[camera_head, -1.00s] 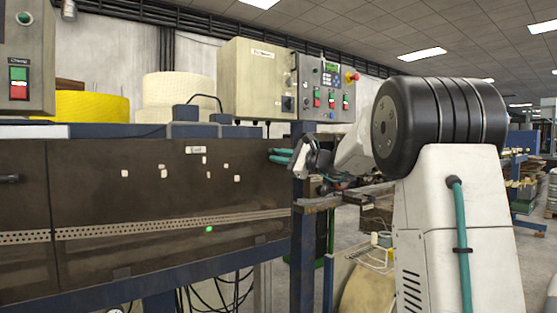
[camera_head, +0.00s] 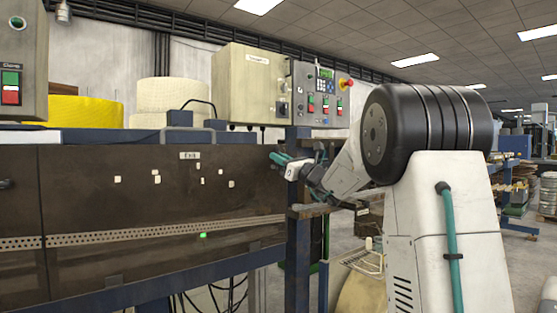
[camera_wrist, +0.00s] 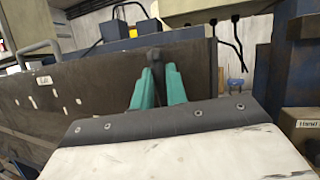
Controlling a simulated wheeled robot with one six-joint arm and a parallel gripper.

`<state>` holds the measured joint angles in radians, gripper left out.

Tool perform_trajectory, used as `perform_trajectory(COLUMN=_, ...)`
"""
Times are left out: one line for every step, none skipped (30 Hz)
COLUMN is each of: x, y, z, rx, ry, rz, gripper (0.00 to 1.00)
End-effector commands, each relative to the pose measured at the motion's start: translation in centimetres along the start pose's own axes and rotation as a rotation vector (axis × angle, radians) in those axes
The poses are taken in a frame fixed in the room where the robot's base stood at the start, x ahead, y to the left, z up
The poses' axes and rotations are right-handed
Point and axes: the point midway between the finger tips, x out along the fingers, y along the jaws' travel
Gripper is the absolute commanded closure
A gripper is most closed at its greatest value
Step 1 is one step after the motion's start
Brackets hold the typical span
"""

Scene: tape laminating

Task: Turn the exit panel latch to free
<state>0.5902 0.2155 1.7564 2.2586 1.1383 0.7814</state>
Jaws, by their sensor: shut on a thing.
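The exit panel (camera_head: 120,205) is a dark brown cover with a small "Exit" label (camera_head: 190,155); it also shows in the wrist view (camera_wrist: 80,95). My gripper (camera_head: 277,158) is at the panel's upper right corner, its teal fingers reaching to the panel face. In the wrist view my gripper (camera_wrist: 155,72) is shut on the exit panel latch (camera_wrist: 153,54), a small dark piece near the panel's top edge. The fingers hide most of the latch, and I cannot read its angle. In the head view the latch is hidden behind the fingers.
A beige electrical box (camera_head: 248,86) and a grey control box (camera_head: 320,95) with a red knob stand above the panel's right end. A blue frame post (camera_head: 298,240) stands below my gripper. Yellow and cream rolls (camera_head: 172,95) sit behind the panel.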

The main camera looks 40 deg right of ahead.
Motion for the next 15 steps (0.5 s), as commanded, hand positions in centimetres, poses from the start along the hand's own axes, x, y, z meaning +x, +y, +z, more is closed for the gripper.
perform_trajectory(x=-0.01, y=-0.01, z=-0.1, rx=0.02, ry=-0.002, rz=-0.007, gripper=1.0)
perform_trajectory(x=-0.01, y=-0.05, z=-0.09, rx=0.031, ry=-0.005, rz=-0.012, gripper=1.0)
perform_trajectory(x=-0.02, y=-0.1, z=-0.09, rx=0.043, ry=-0.007, rz=-0.017, gripper=1.0)
perform_trajectory(x=-0.03, y=-0.13, z=-0.09, rx=0.051, ry=-0.009, rz=-0.021, gripper=1.0)
perform_trajectory(x=-0.04, y=-0.15, z=-0.1, rx=0.059, ry=-0.01, rz=-0.024, gripper=1.0)
perform_trajectory(x=-0.05, y=-0.18, z=-0.11, rx=0.068, ry=-0.012, rz=-0.027, gripper=1.0)
perform_trajectory(x=-0.05, y=-0.2, z=-0.11, rx=0.073, ry=-0.013, rz=-0.03, gripper=1.0)
perform_trajectory(x=-0.06, y=-0.23, z=-0.1, rx=0.077, ry=-0.014, rz=-0.032, gripper=1.0)
perform_trajectory(x=-0.06, y=-0.25, z=-0.11, rx=0.082, ry=-0.015, rz=-0.034, gripper=1.0)
perform_trajectory(x=-0.07, y=-0.26, z=-0.11, rx=0.085, ry=-0.016, rz=-0.035, gripper=1.0)
perform_trajectory(x=-0.07, y=-0.27, z=-0.1, rx=0.087, ry=-0.017, rz=-0.036, gripper=1.0)
perform_trajectory(x=-0.08, y=-0.28, z=-0.11, rx=0.09, ry=-0.017, rz=-0.037, gripper=1.0)
perform_trajectory(x=-0.08, y=-0.29, z=-0.11, rx=0.091, ry=-0.017, rz=-0.038, gripper=1.0)
perform_trajectory(x=-0.08, y=-0.29, z=-0.11, rx=0.092, ry=-0.017, rz=-0.038, gripper=1.0)
perform_trajectory(x=-0.08, y=-0.3, z=-0.11, rx=0.092, ry=-0.018, rz=-0.038, gripper=1.0)
